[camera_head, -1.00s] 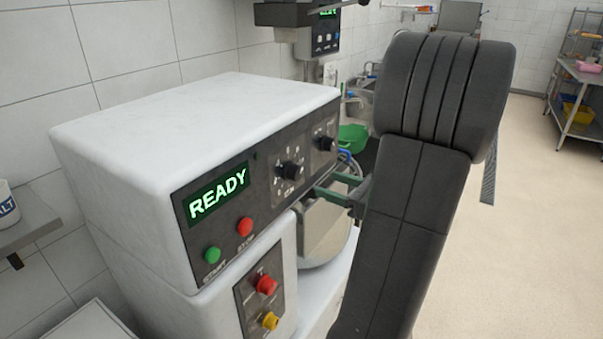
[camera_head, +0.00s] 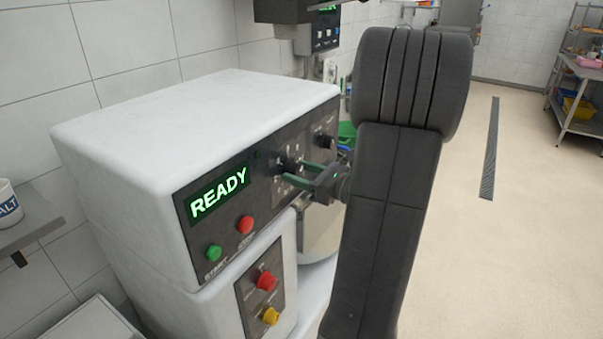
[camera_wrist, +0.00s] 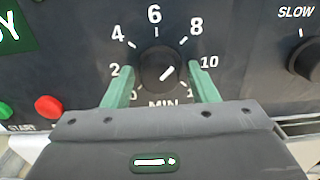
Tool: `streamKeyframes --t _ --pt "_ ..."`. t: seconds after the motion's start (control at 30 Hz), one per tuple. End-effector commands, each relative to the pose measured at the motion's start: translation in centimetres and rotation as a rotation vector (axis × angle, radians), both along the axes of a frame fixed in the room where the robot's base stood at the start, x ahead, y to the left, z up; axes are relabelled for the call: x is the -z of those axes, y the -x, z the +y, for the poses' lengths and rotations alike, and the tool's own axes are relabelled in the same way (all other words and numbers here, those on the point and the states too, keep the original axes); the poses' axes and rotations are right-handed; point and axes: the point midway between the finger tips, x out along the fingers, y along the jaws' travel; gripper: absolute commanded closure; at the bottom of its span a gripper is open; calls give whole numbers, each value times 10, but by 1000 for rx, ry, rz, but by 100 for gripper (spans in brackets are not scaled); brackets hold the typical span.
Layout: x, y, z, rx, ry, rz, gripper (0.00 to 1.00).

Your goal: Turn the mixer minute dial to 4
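The mixer minute dial (camera_wrist: 160,70) is a round black knob on the dark panel, ringed by white numbers and marked MIN. Its white mark slants from lower left to upper right; which end points is unclear. The dial also shows in the head view (camera_head: 282,164), partly crowded by the fingers. My gripper (camera_wrist: 157,72) is open, its green fingers left and right of the dial with gaps to the knob. In the head view my gripper (camera_head: 293,171) reaches the panel from the right. The mixer display (camera_head: 218,194) reads READY.
A second knob (camera_head: 323,142), labelled SLOW in the wrist view (camera_wrist: 307,61), sits right of the dial. Green (camera_head: 213,252) and red (camera_head: 245,224) buttons lie left. A red knob (camera_head: 266,281) and a yellow knob (camera_head: 270,316) are below. Open floor lies right.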

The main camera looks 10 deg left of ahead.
Motion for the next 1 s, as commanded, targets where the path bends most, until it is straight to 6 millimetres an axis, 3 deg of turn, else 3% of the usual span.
streamKeyframes --t 0.03,0.17,0.2,0.57,1.0 --pt "0 0 0 0 0 0 58" --pt "0 0 0 0 0 0 83" --pt "0 0 0 0 0 0 85" --pt "2 0 0 0 18 -53 85" --pt "6 0 0 -1 134 -375 85"
